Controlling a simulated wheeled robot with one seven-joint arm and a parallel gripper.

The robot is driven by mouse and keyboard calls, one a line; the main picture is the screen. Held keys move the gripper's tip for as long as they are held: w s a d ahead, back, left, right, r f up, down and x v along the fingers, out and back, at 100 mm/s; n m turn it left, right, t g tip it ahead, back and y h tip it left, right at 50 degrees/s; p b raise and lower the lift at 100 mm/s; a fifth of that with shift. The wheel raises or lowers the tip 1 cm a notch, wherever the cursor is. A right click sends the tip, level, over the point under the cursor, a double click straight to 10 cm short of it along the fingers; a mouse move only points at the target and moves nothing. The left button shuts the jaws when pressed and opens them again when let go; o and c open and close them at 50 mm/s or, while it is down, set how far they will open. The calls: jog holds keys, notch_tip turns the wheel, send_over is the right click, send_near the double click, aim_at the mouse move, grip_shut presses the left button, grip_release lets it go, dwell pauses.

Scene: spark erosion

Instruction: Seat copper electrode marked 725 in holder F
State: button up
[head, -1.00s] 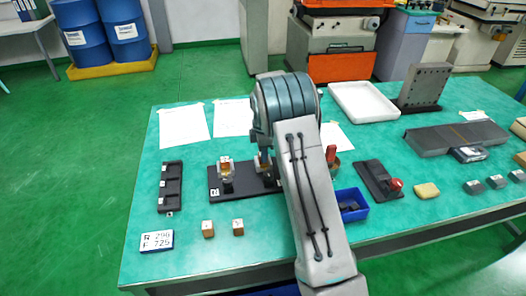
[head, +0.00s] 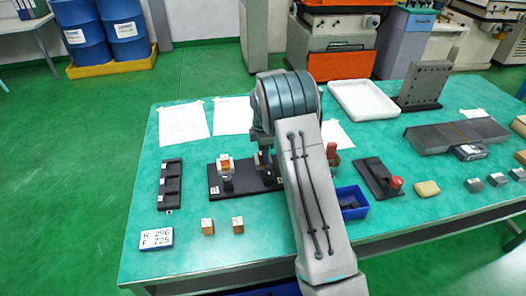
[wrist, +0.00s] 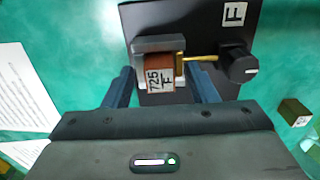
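The copper electrode marked 725 F (wrist: 160,78) sits against the grey jaw of holder F (wrist: 158,45) in the wrist view, its marked face towards me. The holder's black plate carries a white F label (wrist: 234,14). My gripper (wrist: 163,82) is open, with one blue finger on each side of the electrode and visible gaps between. Whether the electrode is fully down in the jaw I cannot tell.
A black knob (wrist: 238,65) with a brass rod stands right of the electrode. Two loose copper blocks (head: 208,226) (head: 238,225) lie in front of the plate.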

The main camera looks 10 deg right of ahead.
notch_tip(320, 180, up, 14)
jog(key=b, duration=0.1)
dwell(0.5)
jog(key=shift+s, duration=0.1)
jog(key=s+r+m+t, duration=0.1)
jog(key=s+r+m, duration=0.35)
jog(key=s, duration=0.45)
jog(key=s+r+m+t, duration=0.1)
jog(key=s+r+m, duration=0.3)
jog(key=s, duration=0.5)
jog(key=s+f+m, duration=0.2)
jog(key=s+m, duration=0.2)
jog(key=s, duration=0.5)
jog(key=s+f+m+t, duration=0.1)
jog(key=s+f+m, duration=0.2)
jog(key=s, duration=0.6)
jog(key=shift+s+m, duration=0.4)
jog(key=shift+m, duration=0.85)
